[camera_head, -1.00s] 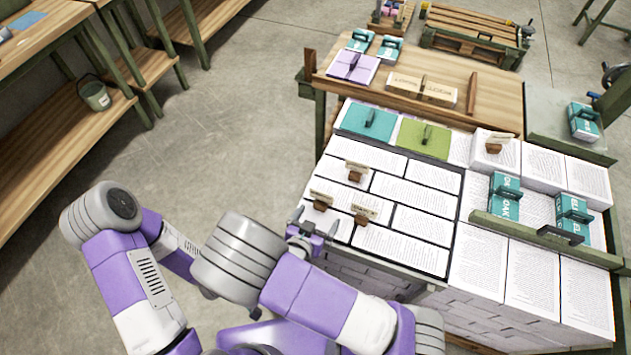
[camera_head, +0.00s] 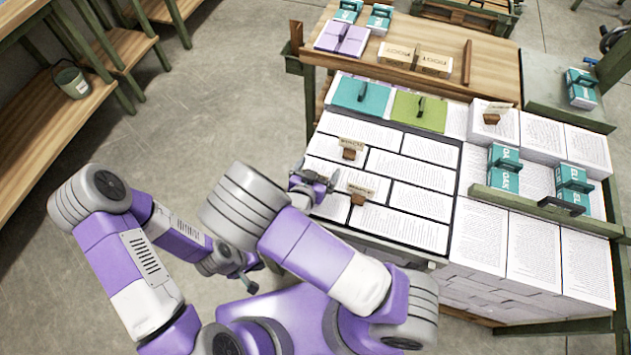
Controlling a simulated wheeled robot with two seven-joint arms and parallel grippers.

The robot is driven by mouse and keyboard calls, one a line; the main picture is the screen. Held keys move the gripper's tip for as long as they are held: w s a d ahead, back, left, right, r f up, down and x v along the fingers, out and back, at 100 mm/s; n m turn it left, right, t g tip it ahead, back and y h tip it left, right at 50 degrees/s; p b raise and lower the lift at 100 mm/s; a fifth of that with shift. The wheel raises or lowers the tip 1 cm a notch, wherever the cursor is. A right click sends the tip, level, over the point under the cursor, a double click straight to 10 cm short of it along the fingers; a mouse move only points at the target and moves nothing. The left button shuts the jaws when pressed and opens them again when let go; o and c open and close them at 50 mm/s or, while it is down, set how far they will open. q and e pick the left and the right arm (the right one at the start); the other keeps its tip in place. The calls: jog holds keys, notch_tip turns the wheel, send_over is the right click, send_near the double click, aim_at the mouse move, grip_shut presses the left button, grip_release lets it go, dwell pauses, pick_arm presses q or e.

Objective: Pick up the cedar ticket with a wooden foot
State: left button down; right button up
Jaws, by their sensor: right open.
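Small tickets with brown wooden feet stand on the printed sheets. One ticket (camera_head: 350,148) is at the back, and another (camera_head: 360,191) is nearer the front. A third ticket (camera_head: 492,114) stands on the white paper stack to the right. Their lettering is too small to read, so I cannot tell which is cedar. My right gripper (camera_head: 316,178) is open at the left edge of the sheets, left of the two nearer tickets. It covers the spot where another ticket stood. My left gripper (camera_head: 247,284) hangs low at the left, away from the tickets; its jaws are unclear.
Teal (camera_head: 361,95) and green (camera_head: 419,110) blocks with handles stand behind the sheets. Teal boxes (camera_head: 504,171) and a green rail (camera_head: 545,212) are at right. A wooden bench (camera_head: 455,55) stands behind. A bucket (camera_head: 71,82) sits on the left shelf. Floor between is clear.

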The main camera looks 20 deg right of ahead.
jog(key=shift+c, duration=0.3)
jog(key=c, duration=0.7)
jog(key=shift+c, duration=0.2)
jog(key=shift+r, duration=0.15)
